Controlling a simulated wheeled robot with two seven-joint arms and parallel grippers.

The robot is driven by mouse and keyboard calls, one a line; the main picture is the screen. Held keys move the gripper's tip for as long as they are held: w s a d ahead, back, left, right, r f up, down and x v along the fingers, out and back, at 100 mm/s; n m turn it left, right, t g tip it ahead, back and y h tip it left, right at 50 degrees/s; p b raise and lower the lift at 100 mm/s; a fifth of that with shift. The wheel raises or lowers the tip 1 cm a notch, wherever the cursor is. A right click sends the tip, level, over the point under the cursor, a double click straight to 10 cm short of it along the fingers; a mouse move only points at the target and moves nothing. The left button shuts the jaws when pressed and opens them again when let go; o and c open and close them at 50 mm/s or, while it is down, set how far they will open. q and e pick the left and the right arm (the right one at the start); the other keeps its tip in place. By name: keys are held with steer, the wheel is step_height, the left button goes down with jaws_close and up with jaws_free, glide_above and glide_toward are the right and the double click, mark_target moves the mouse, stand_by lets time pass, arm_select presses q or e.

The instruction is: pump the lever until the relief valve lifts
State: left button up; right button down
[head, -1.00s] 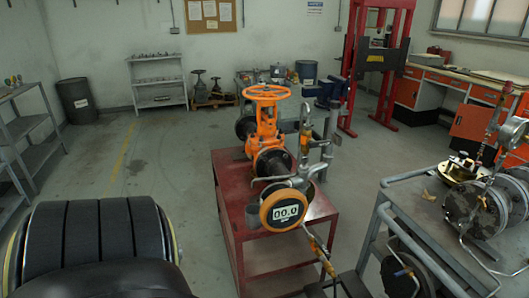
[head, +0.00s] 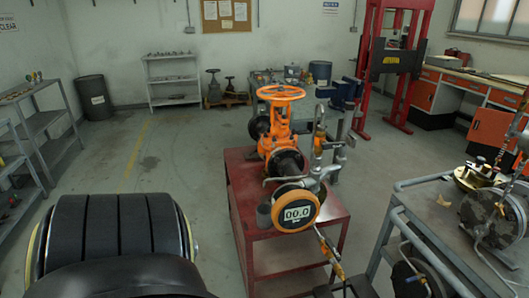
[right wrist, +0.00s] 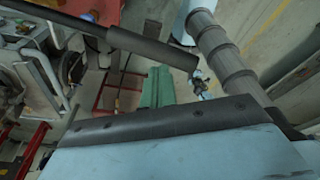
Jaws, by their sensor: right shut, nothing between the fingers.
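The orange gate valve (head: 280,128) with its handwheel stands upright on the red cart (head: 262,232). A round orange gauge (head: 297,213) on its near end reads 00.0. Slim upright fittings (head: 319,135) stand to its right, and a hose with an orange part (head: 332,258) runs down from the gauge. A dark bar with a thick grey grip (right wrist: 150,45), which looks like the lever, crosses the upper right wrist view. My right gripper (right wrist: 160,117) seems to be the pale blue and black part close below it; it is shut, empty and apart from the grip. My left gripper is out of view.
A grey trolley (head: 392,206) with round metal equipment (head: 487,215) stands close on the right. A red press frame (head: 398,65) and orange workbench (head: 489,130) are behind. A ribbed grey cylinder (right wrist: 220,45) slants past the grip's end.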

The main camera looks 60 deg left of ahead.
step_height(320, 180, down, 15)
steer(key=b, duration=0.6)
steer(key=shift+r, duration=0.2)
stand_by(0.3)
step_height(320, 180, up, 13)
steer(key=p, duration=1.5)
steer(key=shift+f, duration=0.3)
